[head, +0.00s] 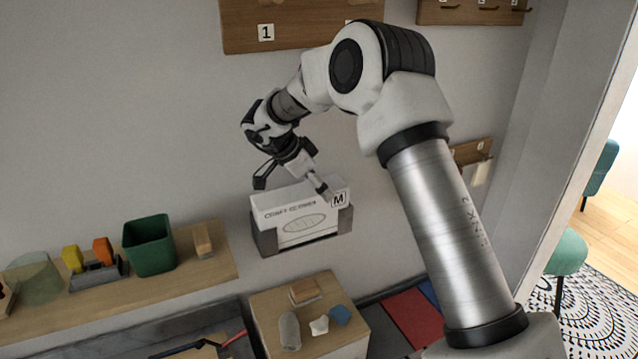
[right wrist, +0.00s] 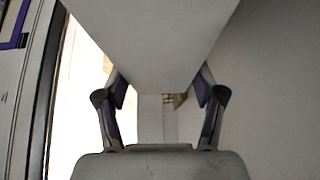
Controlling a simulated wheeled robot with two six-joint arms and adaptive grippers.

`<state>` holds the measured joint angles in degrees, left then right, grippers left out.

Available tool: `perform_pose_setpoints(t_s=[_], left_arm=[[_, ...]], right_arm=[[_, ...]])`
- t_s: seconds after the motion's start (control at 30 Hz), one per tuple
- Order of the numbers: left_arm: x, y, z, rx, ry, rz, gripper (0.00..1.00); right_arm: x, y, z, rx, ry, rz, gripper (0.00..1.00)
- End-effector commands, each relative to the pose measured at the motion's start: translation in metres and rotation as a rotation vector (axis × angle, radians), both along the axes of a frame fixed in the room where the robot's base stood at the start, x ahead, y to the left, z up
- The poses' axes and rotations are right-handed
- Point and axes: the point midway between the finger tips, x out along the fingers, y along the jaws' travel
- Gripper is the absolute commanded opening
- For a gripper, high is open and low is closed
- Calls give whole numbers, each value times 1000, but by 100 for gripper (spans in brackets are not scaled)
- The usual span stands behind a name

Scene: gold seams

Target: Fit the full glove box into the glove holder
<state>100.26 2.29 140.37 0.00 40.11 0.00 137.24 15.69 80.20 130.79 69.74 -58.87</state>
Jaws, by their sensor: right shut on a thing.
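The white glove box (head: 300,207), with an oval on its front and a black M label, sits between the side arms of the dark grey glove holder (head: 267,242) on the wall. Its upper part stands above the holder. I cannot tell whether it rests on the holder's bottom. My right gripper (head: 291,181) reaches down from above and is shut on the box, one finger at its front. In the right wrist view the box (right wrist: 150,40) fills the space between the fingers (right wrist: 160,92). My left gripper is not in view.
A wooden shelf (head: 190,276) at left carries a green bin (head: 149,246) and yellow and orange items. Below the holder, a small wooden table (head: 262,303) holds several small objects. A wooden board (head: 240,25) hangs above. The wall left of the holder is clear.

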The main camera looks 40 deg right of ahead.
Motion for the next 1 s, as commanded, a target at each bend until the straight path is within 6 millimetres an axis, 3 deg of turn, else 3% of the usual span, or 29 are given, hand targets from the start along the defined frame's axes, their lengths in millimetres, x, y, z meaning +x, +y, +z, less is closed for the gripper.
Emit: perform_pose_setpoints(t_s=[0.07,0.1,0.13,0.17,0.57,1.0], left_arm=[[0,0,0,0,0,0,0],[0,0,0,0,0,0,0],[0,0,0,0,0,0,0],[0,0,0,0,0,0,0],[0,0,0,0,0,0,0],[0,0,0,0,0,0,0]], right_arm=[[0,0,1,0,-1,1,11],[0,0,1,0,-1,0,82],[0,0,1,0,-1,1,93],[0,0,1,0,-1,1,98],[1,3,4,-2,0,1,98],[17,55,86,-2,-3,1,98]])
